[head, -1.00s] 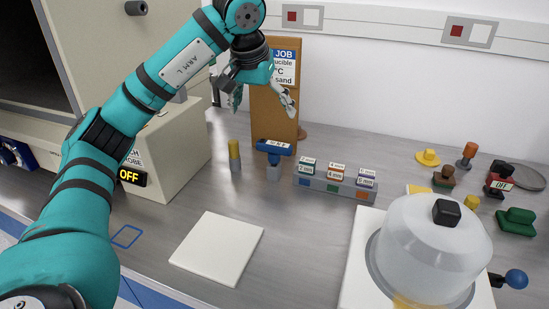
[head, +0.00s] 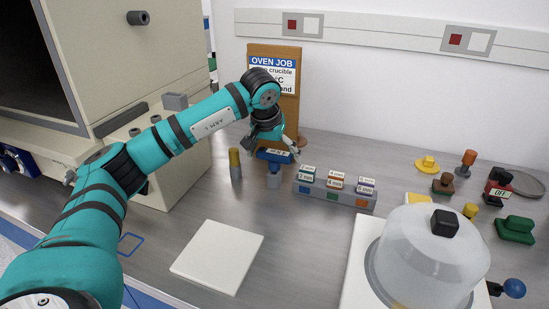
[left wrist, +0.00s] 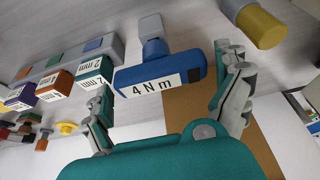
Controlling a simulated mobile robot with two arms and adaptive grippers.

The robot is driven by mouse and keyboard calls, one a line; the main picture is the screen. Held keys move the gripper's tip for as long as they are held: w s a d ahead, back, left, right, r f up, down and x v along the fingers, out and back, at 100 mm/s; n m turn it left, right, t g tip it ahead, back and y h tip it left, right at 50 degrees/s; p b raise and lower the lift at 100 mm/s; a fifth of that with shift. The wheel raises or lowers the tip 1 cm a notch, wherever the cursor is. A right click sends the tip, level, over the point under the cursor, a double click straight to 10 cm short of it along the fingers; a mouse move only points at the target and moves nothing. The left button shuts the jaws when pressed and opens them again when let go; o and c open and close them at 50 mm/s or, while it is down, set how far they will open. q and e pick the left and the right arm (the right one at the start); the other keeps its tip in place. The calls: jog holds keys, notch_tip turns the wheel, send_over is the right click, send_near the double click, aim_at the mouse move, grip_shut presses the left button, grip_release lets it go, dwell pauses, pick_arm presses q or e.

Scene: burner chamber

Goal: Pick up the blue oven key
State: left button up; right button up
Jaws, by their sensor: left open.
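The blue key (head: 275,156) is a T-shaped piece with a thick blue bar, standing upright on a small grey block (head: 273,181) on the bench. Its white label reads "4 N m" in the left wrist view (left wrist: 160,70). My left gripper (head: 272,148) is just above and behind the key, partly hidden by its own wrist. In the left wrist view its fingers (left wrist: 164,76) are open, one on either side of the blue bar. I cannot tell whether either finger touches it. My right gripper is not in view.
A yellow-topped grey post (head: 235,164) stands close left of the key. A grey rack (head: 335,195) with labelled coloured pieces is close right. The notice board (head: 289,107) is behind. A white plate (head: 217,256) lies in front; a clear dome (head: 430,255) stands at front right.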

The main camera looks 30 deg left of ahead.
pick_arm(q)
jog(key=shift+w+f, duration=0.1)
jog(key=shift+f, duration=0.15)
jog(key=shift+r, duration=0.1)
jog(key=c, duration=1)
jog(key=shift+c, duration=0.2)
notch_tip(320, 180, up, 10)
